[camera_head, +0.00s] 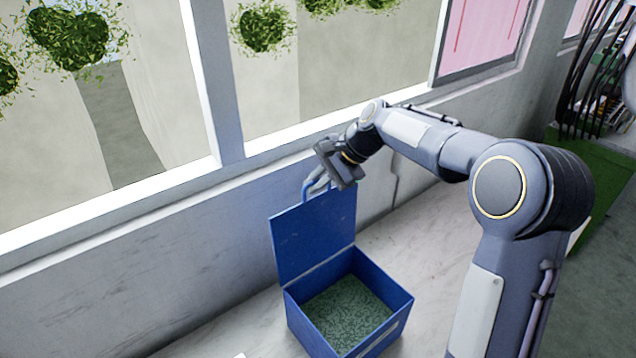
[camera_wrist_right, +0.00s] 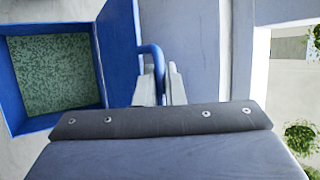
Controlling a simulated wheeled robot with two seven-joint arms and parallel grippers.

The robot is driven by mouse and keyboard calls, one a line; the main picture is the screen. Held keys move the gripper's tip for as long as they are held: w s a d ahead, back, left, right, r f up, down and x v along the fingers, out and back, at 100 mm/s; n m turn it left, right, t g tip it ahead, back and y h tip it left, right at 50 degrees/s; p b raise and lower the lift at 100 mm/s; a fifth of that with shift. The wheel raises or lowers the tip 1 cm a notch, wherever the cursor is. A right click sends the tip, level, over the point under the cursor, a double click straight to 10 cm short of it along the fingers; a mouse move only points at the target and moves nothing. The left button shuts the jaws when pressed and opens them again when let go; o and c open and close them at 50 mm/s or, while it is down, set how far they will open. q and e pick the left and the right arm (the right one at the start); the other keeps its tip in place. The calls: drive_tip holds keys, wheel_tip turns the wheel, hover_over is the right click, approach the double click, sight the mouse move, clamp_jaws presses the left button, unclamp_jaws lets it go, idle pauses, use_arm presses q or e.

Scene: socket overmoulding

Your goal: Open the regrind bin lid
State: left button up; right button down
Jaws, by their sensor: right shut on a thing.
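The blue regrind bin (camera_head: 350,305) stands on the pale surface below the window, with greenish granules (camera_head: 345,312) inside. Its blue lid (camera_head: 313,238) stands raised, nearly upright, at the bin's back edge, so the bin's top is open. A blue handle (camera_head: 307,186) is at the lid's upper edge. My right gripper (camera_head: 318,183) is at the handle, shut on it. In the right wrist view the handle (camera_wrist_right: 155,62) passes between the fingers (camera_wrist_right: 161,85), and the lid (camera_wrist_right: 118,50) is beside the open bin (camera_wrist_right: 12,75). My left gripper is not in view.
A wall and window sill (camera_head: 150,195) run close behind the lid and my right gripper. My right arm reaches across the right side. Dark cables (camera_head: 600,60) hang at the far right, above a green floor area (camera_head: 605,165).

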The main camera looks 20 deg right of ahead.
drive_tip(key=shift+a+f, duration=0.15)
drive_tip(key=shift+f, duration=0.1)
drive_tip(key=c, duration=1.5)
unclamp_jaws()
drive_tip(key=shift+c, duration=0.2)
drive_tip(key=b+v, duration=0.1)
drive_tip(key=v, duration=0.7)
drive_tip(key=shift+r, duration=0.15)
